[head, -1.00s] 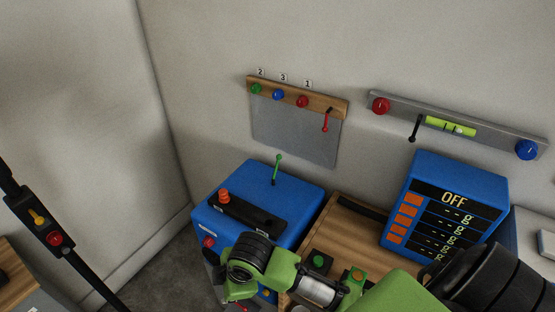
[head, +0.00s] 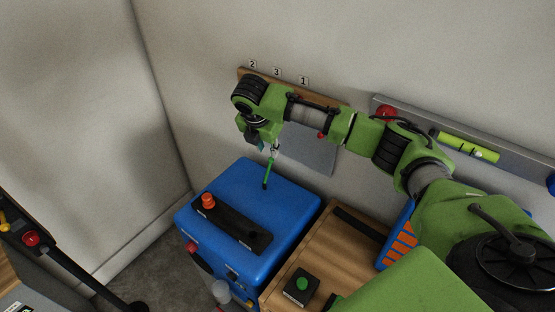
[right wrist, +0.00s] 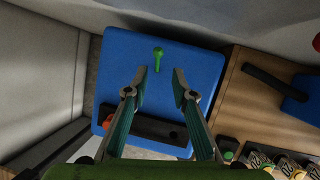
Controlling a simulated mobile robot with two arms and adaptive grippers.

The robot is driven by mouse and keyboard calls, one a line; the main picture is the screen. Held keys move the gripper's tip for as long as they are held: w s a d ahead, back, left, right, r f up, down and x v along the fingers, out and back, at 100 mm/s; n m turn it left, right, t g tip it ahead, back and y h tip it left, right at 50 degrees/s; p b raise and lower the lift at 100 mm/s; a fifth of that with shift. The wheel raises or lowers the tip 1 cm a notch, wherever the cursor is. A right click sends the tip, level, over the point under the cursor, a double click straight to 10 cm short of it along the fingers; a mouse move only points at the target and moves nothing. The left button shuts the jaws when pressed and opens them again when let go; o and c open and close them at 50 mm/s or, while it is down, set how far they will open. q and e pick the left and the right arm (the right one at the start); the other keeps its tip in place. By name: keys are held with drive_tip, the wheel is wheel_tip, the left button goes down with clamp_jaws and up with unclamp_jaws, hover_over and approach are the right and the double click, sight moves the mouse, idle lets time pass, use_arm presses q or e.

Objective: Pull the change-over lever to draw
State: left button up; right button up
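The green lever (head: 267,172) stands up from the top of the blue box (head: 290,200). I take it for the change-over lever; no label on it is readable. My right gripper (head: 266,146) hangs above the lever's upper end in the head view and partly hides it. In the right wrist view the right gripper (right wrist: 160,74) is open. The lever (right wrist: 158,58) shows in line with the gap between the fingertips, its knob a little beyond them. No contact shows. My left gripper is not in view.
An orange knob (head: 208,201) sits on the box's black strip. A wooden cabinet (head: 325,250) with a green button (head: 302,284) stands to the right. A pole with a red button (head: 31,239) stands at left.

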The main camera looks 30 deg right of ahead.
sight(269, 165)
drive_tip(key=x, duration=0.3)
drive_tip(key=p+x, duration=0.1)
drive_tip(key=x, duration=0.3)
drive_tip(key=a+p+x, duration=0.1)
drive_tip(key=x, duration=0.3)
drive_tip(key=shift+s+f, duration=0.1)
drive_tip(key=shift+s, duration=0.05)
drive_tip(key=shift+f, duration=0.3)
drive_tip(key=shift+w+d+f, duration=0.15)
drive_tip(key=shift+w+f, duration=0.1)
drive_tip(key=shift+f, duration=0.15)
clamp_jaws()
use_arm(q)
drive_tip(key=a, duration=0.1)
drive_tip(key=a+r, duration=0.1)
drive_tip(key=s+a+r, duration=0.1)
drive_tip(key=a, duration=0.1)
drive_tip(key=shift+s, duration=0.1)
use_arm(e)
drive_tip(key=shift+r, duration=0.1)
